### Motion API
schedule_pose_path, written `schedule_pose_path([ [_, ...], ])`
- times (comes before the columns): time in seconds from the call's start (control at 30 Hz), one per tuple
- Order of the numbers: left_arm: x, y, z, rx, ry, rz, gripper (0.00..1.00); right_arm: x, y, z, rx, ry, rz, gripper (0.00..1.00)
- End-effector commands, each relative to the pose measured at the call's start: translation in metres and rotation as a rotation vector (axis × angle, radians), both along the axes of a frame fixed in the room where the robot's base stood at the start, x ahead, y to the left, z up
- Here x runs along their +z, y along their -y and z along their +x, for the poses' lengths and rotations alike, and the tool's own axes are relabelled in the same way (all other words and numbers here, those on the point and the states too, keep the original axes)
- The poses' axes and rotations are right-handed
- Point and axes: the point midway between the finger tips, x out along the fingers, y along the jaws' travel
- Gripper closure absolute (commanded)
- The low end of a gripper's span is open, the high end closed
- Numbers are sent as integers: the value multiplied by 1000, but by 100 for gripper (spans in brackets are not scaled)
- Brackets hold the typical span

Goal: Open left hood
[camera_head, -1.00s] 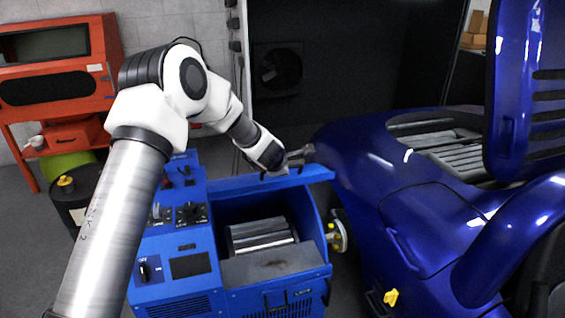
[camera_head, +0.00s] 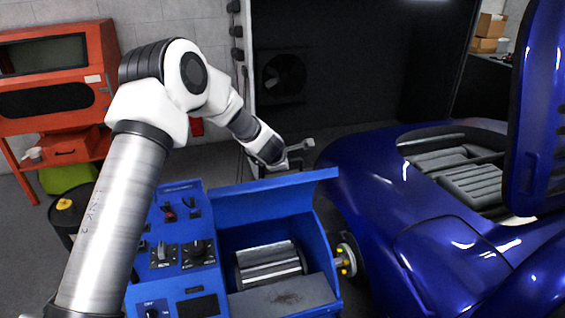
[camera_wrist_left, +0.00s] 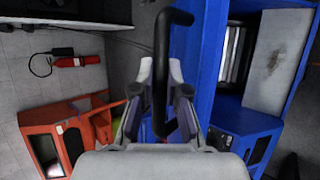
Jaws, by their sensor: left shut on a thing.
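The left hood (camera_head: 275,197) is a blue panel on the blue dynamometer unit. It stands raised at the back of the opening, and the roller (camera_head: 270,263) shows below it. My left gripper (camera_head: 298,157) is behind the hood's top edge, partly hidden by it. In the left wrist view the gripper (camera_wrist_left: 162,95) is shut on a black bar handle (camera_wrist_left: 172,50), beside the hood's blue panel (camera_wrist_left: 210,50). My right gripper is not in view.
A blue car (camera_head: 430,220) with an upright door stands close on the right. A yellow-studded hub (camera_head: 346,260) sticks out between the unit and the car. A red cabinet (camera_head: 55,85) and a dark drum (camera_head: 68,215) are at the left.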

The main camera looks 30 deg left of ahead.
Motion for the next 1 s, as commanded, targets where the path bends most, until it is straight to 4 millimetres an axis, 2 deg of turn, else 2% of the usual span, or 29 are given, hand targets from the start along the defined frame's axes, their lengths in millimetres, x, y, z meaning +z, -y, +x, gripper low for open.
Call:
schedule_pose_path([
  [0.17,-2,0,-1,1,-3,0,100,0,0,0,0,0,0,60],
  [0.2,-2,0,-1,1,-3,0,73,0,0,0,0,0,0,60],
  [0.23,-2,0,-1,1,-3,0,62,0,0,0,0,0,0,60],
  [0.27,-2,0,-1,1,-3,0,61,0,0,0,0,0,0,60],
  [0.53,-1,0,-1,0,-2,-1,61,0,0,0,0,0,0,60],
  [0.67,7,3,-7,0,-1,-2,61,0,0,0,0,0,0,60],
  [1.0,63,20,-63,0,2,-2,61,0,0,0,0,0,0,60],
])
